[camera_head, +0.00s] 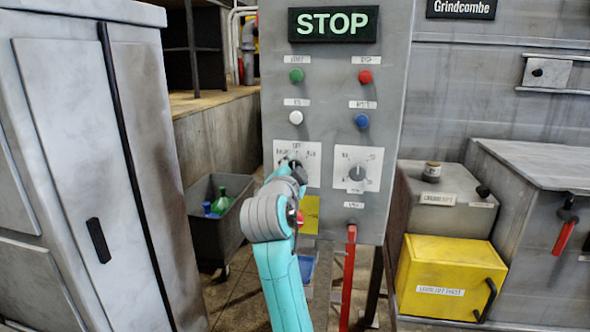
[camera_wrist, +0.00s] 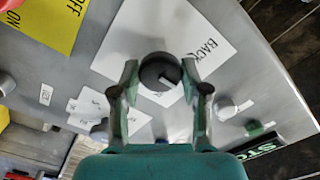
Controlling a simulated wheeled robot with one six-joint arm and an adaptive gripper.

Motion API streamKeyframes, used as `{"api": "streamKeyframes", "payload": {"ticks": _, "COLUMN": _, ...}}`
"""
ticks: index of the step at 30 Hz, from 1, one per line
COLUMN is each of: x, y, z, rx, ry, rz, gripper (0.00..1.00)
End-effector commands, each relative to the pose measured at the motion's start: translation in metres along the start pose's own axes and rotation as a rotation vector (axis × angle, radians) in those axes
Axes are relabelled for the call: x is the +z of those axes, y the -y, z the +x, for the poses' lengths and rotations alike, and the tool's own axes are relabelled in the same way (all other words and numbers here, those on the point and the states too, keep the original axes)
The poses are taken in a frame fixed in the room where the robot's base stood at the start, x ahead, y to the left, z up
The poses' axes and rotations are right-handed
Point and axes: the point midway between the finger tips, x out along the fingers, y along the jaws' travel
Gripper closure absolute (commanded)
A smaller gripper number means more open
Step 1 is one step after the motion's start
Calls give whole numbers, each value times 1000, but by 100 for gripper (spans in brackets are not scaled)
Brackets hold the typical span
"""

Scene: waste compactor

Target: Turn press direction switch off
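The press direction switch is a dark round knob (camera_wrist: 160,75) on a white plate (camera_wrist: 205,42) marked "BACK" in the wrist view. A pale mark shows on the knob's lower right side. In the head view the plate (camera_head: 312,152) is on the grey panel's left side, and my arm hides most of the knob. My gripper (camera_head: 297,170) is right in front of it. In the wrist view my gripper (camera_wrist: 160,62) is open, with one finger on each side of the knob. I cannot tell whether either finger touches it.
The panel (camera_head: 390,60) has a green button (camera_head: 296,75), red button (camera_head: 365,76), white button (camera_head: 296,117) and blue button (camera_head: 361,121). A second dial (camera_head: 357,173) sits close on the right. Below are a yellow plate (camera_head: 310,213) and a red lever (camera_head: 348,280).

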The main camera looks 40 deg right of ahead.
Motion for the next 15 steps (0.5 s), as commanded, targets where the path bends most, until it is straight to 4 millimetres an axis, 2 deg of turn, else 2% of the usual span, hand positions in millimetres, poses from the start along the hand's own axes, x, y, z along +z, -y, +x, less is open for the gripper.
{"api": "streamKeyframes", "payload": {"ticks": 1, "x": 0, "y": 0, "z": 0, "rx": 0, "ry": 0, "rz": -1, "gripper": 37}}
{"api": "streamKeyframes", "payload": {"ticks": 2, "x": 0, "y": 0, "z": 0, "rx": 0, "ry": 0, "rz": 0, "gripper": 33}}
{"api": "streamKeyframes", "payload": {"ticks": 11, "x": 0, "y": 0, "z": -1, "rx": -1, "ry": 0, "rz": -1, "gripper": 33}}
{"api": "streamKeyframes", "payload": {"ticks": 15, "x": 0, "y": 0, "z": -10, "rx": -1, "ry": 0, "rz": 0, "gripper": 33}}
